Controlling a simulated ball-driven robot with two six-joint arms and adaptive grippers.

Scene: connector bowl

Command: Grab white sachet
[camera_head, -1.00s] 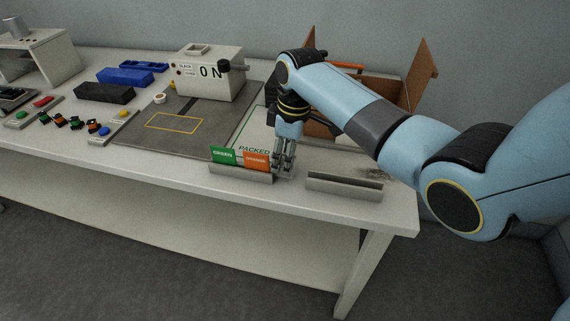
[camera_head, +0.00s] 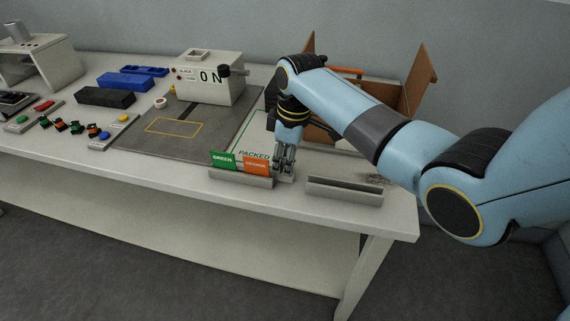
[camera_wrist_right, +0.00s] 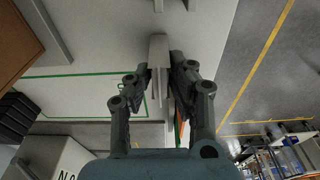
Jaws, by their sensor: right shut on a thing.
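My right gripper (camera_head: 284,166) points down at the right end of a grey card rack (camera_head: 240,179) near the table's front edge. In the right wrist view its fingers (camera_wrist_right: 160,72) are closed around a narrow pale piece (camera_wrist_right: 157,50), which looks like the white sachet; the fingers hide much of it. In the head view I cannot make out the sachet behind the fingers. A green card (camera_head: 222,160) and an orange card (camera_head: 256,166) stand in the rack, left of the gripper. My left gripper is not in view.
An empty grey rack (camera_head: 344,191) lies to the right. An open cardboard box (camera_head: 417,85) stands behind my right arm. A grey mat (camera_head: 190,130), a white switch box (camera_head: 208,76) and blue and black blocks (camera_head: 105,96) are to the left.

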